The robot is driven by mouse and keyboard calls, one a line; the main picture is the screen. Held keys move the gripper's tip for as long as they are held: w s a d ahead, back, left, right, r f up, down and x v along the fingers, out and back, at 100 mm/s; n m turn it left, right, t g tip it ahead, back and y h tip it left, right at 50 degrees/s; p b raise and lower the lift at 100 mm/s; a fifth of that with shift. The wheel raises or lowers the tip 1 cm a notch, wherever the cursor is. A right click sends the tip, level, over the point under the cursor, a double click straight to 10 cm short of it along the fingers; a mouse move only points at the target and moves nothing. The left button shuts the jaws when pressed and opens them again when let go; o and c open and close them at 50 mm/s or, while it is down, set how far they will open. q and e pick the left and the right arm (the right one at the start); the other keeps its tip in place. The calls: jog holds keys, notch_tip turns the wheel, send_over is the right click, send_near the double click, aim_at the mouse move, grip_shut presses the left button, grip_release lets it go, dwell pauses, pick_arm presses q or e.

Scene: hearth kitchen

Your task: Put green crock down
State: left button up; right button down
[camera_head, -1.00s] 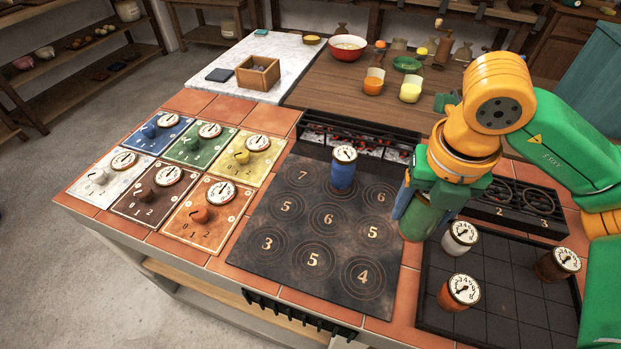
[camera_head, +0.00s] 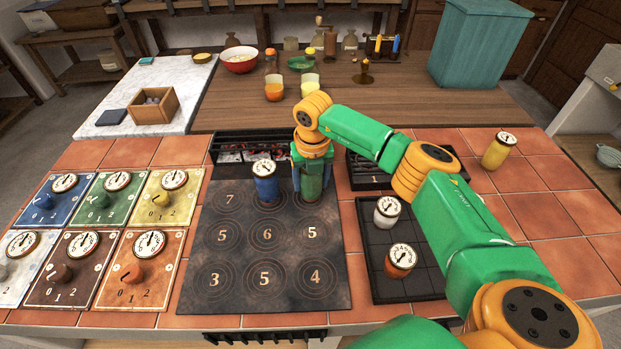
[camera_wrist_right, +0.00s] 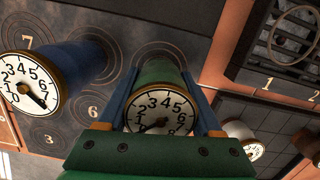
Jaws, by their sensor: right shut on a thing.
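The green crock (camera_head: 312,187) is between the fingers of my right gripper (camera_head: 312,172), at the back right ring of the dark hob plate (camera_head: 330,285). It is upright, and its base is at or just above the plate; I cannot tell if it touches. In the right wrist view the green crock (camera_wrist_right: 158,72) shows its white dial lid, with a blue finger of my right gripper (camera_wrist_right: 164,85) on each side. A blue crock (camera_head: 265,187) stands to its left on the back middle ring. My left gripper is not in view.
A black gridded tray (camera_head: 415,285) right of the hob holds a white crock (camera_head: 387,211) and an orange crock (camera_head: 400,261). A yellow crock (camera_head: 497,151) stands on the tiles at the right. The hob's front and middle rings are bare. Coloured dial panels (camera_head: 110,200) lie left.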

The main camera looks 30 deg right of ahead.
jog(key=shift+f, duration=0.35)
jog(key=shift+c, duration=0.3)
grip_release()
jog(key=shift+r, duration=0.3)
jog(key=r, duration=0.4)
jog(key=s+r, duration=0.1)
jog(key=r, duration=0.2)
jog(key=r+b, duration=0.1)
jog(key=r, duration=0.3)
jog(key=shift+s+a+r, duration=0.2)
jog(key=shift+a+r, duration=0.1)
jog(key=shift+r, duration=0.05)
jog(key=shift+r, duration=0.1)
